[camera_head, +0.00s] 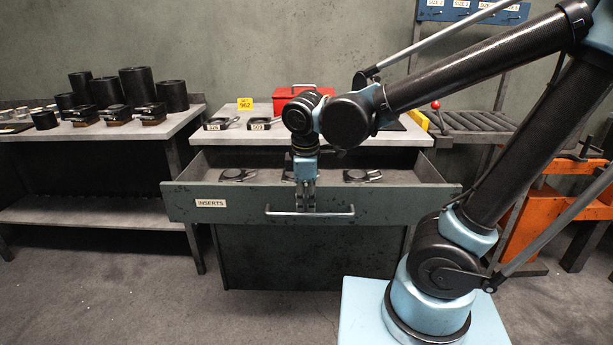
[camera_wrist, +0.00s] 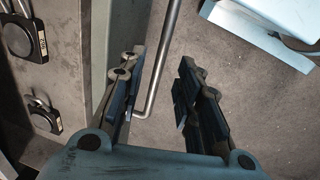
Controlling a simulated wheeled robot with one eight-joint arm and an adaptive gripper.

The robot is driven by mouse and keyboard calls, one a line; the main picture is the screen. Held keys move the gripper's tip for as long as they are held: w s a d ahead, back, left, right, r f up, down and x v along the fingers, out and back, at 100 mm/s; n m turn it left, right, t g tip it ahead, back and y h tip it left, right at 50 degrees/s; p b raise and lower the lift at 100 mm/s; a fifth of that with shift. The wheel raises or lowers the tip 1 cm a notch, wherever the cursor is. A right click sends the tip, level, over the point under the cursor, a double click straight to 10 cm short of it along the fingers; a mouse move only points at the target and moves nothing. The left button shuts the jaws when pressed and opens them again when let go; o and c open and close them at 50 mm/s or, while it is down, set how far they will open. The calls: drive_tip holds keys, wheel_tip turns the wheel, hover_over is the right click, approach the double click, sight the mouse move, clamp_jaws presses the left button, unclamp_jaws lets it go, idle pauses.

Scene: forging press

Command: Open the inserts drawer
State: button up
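The inserts drawer (camera_head: 240,208) is pulled out from the workbench and stands open, with its INSERTS label at the left of its front. Its bar handle (camera_head: 335,213) runs along the front. In the wrist view the handle (camera_wrist: 163,62) appears between the fingers, nearer the left one. My gripper (camera_head: 307,205) points down at the middle of the drawer front, by the handle. In the wrist view my gripper (camera_wrist: 163,80) is open, with a clear gap between the fingers. Contact with the handle cannot be told.
The bench top (camera_head: 215,137) carries a red box (camera_head: 303,97) and a yellow sign (camera_head: 244,104). A left bench (camera_head: 110,210) holds black cylinders. An orange frame (camera_head: 555,215) stands right. Floor left of the drawer is clear.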

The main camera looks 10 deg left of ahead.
wheel_tip(320, 180, up, 8)
drive_tip(key=s, duration=0.1)
drive_tip(key=shift+s+d, duration=0.15)
drive_tip(key=shift+s, duration=0.1)
drive_tip(key=shift+s, duration=0.1)
idle(0.3)
